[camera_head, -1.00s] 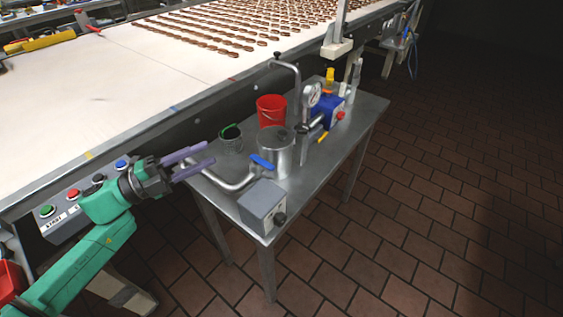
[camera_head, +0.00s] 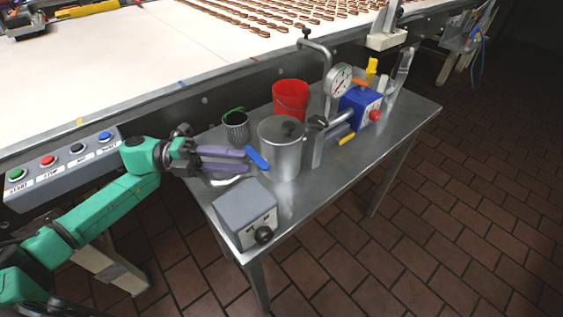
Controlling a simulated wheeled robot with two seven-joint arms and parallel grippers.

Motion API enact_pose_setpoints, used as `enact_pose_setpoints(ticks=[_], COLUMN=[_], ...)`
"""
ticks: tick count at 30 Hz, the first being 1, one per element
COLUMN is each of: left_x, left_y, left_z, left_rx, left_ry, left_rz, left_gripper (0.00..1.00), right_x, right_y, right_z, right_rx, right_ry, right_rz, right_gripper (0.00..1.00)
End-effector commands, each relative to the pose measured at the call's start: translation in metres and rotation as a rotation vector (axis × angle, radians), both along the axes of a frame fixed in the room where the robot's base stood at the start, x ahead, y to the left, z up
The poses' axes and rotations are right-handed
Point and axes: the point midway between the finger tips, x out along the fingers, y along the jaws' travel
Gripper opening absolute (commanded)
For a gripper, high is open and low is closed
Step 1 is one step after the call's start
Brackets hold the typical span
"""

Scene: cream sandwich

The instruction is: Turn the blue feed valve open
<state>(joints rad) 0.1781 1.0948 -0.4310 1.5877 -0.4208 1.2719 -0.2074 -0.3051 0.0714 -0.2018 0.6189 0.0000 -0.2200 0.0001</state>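The blue feed valve handle (camera_head: 257,159) sits at the left side of a steel pot (camera_head: 281,150). Its metal pipe (camera_head: 226,182) is mostly hidden behind my gripper. My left gripper (camera_head: 247,161) comes in from the left with two purple fingers, which have a gap between them. Its fingertips are right at the left edge of the blue handle. I cannot tell whether they touch it. My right gripper is not in view.
A grey box with a black knob (camera_head: 246,214) stands in front on the metal table (camera_head: 330,178). A mesh cup (camera_head: 235,128), a red bucket (camera_head: 291,100), a pressure gauge (camera_head: 340,79) and a blue pump (camera_head: 360,107) stand around the pot. A conveyor (camera_head: 130,70) runs behind.

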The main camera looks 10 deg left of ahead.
Motion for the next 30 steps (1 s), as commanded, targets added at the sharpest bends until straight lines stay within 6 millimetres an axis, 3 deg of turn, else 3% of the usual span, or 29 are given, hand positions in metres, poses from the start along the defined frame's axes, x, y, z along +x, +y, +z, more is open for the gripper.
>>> enact_pose_setpoints(ticks=[3, 9, 13, 20, 23, 24, 30], left_x=[0.002, 0.007, 0.008, 0.008, 0.008, 0.008, 0.008], left_y=[-0.033, -0.076, -0.089, -0.091, -0.09, -0.09, -0.09], left_z=[0.006, 0.004, 0.002, 0.0, 0.0, 0.0, 0.0], left_rx=[-0.005, -0.003, -0.001, 0.0, 0.0, 0.0, 0.0], left_ry=[-0.002, 0.0, 0.0, 0.0, 0.0, 0.0, 0.0], left_rz=[-0.004, -0.001, 0.0, 0.0, 0.0, 0.0, -0.001], left_gripper=[0.39, 0.39, 0.39, 0.39, 0.04, 0.0, 0.0], right_x=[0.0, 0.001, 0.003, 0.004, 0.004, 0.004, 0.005], right_y=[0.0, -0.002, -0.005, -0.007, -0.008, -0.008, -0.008], right_z=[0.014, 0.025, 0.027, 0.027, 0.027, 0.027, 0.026], right_rx=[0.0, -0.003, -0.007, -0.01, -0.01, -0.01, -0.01], right_ry=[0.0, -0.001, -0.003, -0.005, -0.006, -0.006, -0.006], right_rz=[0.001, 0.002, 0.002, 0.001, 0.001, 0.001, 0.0], right_gripper=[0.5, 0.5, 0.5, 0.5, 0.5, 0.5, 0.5])
